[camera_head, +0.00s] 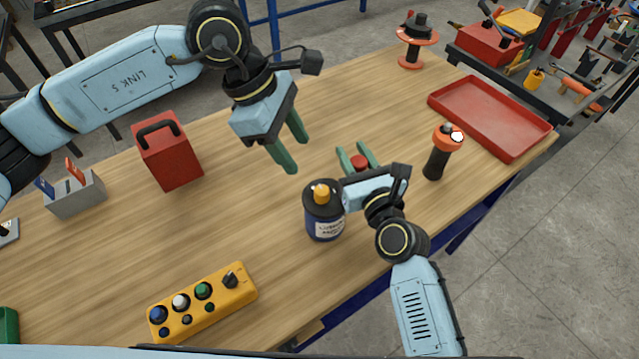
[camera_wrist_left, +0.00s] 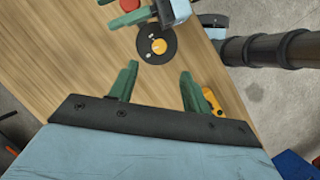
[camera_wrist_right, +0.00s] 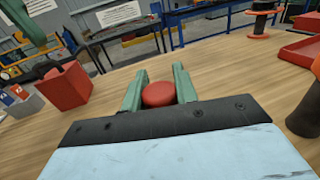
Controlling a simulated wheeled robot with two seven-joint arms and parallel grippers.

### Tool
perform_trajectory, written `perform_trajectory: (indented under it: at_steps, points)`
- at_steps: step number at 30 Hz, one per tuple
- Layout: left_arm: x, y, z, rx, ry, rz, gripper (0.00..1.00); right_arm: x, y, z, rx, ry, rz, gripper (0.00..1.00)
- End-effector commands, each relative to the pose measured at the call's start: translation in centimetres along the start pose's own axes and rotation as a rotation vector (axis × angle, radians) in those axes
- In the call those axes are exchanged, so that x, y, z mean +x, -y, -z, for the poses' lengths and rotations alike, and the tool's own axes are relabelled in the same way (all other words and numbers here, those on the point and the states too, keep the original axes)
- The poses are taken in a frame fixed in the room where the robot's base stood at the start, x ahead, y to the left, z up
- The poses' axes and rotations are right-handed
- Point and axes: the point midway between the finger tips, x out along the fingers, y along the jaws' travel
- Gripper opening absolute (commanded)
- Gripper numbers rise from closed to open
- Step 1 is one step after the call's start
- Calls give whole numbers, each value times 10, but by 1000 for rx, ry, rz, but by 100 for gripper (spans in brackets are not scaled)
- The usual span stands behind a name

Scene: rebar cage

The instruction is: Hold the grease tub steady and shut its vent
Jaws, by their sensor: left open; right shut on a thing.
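The grease tub (camera_head: 324,222) looks like the dark blue round container with a white label, upright at the table's front side. An orange cap (camera_head: 321,192) sits on its black top; it also shows in the left wrist view (camera_wrist_left: 158,46). I cannot tell the vent's state. My left gripper (camera_head: 296,157) is open and empty, above the table, up and left of the tub, fingers pointing down. My right gripper (camera_head: 358,149) is shut on a red round-topped thing (camera_wrist_right: 158,94), just behind and right of the tub. The thing's lower part is hidden.
A red box with a black handle (camera_head: 168,155) stands left. A yellow button box (camera_head: 203,300) lies at the front left. A black cylinder with an orange top (camera_head: 436,160) and a red tray (camera_head: 490,112) are right. A spool (camera_head: 412,45) stands far back. Mid-table is clear.

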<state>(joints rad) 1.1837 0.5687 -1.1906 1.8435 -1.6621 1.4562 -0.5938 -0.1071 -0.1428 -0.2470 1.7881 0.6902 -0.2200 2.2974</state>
Motion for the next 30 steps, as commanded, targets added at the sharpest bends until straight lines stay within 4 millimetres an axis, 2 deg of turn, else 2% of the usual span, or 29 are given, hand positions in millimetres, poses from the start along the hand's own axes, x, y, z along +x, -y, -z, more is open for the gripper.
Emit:
perform_trajectory:
  at_steps: [12,15,21,30]
  points:
    - [80,1,-1,-2,0,4,48,0,0,0,0,0,0,0]
    - [94,0,0,-2,-1,3,48,0,0,0,0,0,0,0]
    - [110,0,0,-2,-2,1,48,0,0,0,0,0,0,0]
    - [112,0,0,-2,-1,0,48,0,0,0,0,0,0,0]
